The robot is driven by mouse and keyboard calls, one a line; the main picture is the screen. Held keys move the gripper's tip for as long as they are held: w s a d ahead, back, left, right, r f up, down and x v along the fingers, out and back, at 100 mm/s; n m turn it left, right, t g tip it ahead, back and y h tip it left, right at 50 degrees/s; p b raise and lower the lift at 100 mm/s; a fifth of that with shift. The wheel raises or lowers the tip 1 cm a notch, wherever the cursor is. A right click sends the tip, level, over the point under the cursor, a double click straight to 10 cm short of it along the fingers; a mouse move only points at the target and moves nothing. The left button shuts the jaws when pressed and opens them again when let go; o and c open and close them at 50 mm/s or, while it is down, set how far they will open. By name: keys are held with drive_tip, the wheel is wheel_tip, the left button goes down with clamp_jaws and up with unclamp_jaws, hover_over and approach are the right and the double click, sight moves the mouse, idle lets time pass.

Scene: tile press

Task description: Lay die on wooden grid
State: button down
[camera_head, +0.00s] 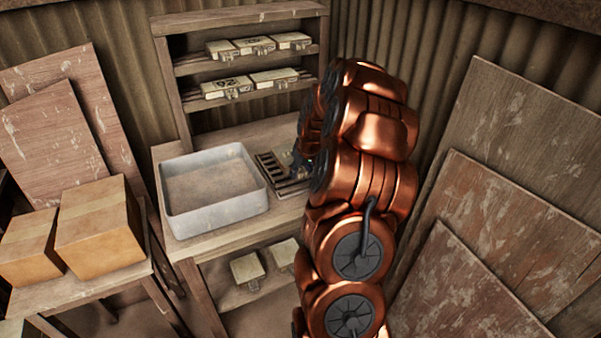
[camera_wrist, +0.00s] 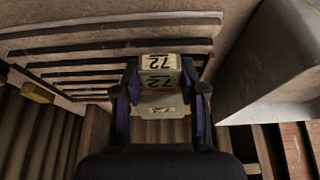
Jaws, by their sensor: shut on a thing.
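The die (camera_wrist: 160,64) is a cream block marked 72, seen in the wrist view. My gripper (camera_wrist: 160,88) is shut on it, with one dark finger on each side. The wooden grid (camera_wrist: 75,52), a row of dark parallel slats, lies beneath and beyond the die. I cannot tell whether the die touches the slats. In the head view the grid (camera_head: 270,168) sits on the bench right of the grey bin. There my arm hides much of the grid's right side, and the die cannot be made out.
The grey bin (camera_head: 212,222) stands close beside the grid; its wall (camera_wrist: 265,70) shows at right in the wrist view. A shelf rack (camera_head: 240,17) behind holds several similar blocks. Two more blocks (camera_head: 246,269) lie on the lower shelf. Cardboard boxes (camera_head: 98,228) stand at left.

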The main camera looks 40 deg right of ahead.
sight(301, 182)
drive_tip(key=shift+w+d, duration=0.75)
drive_tip(key=shift+w, duration=0.1)
wheel_tip(301, 182, down, 3)
drive_tip(key=shift+f+p, duration=0.1)
drive_tip(key=shift+p, duration=0.9)
drive_tip(key=shift+f, duration=0.25)
drive_tip(key=shift+f, duration=0.15)
drive_tip(key=c, duration=0.7)
unclamp_jaws()
drive_tip(key=shift+o, duration=0.2)
drive_tip(key=b+v, duration=0.3)
drive_tip(key=v, duration=0.9)
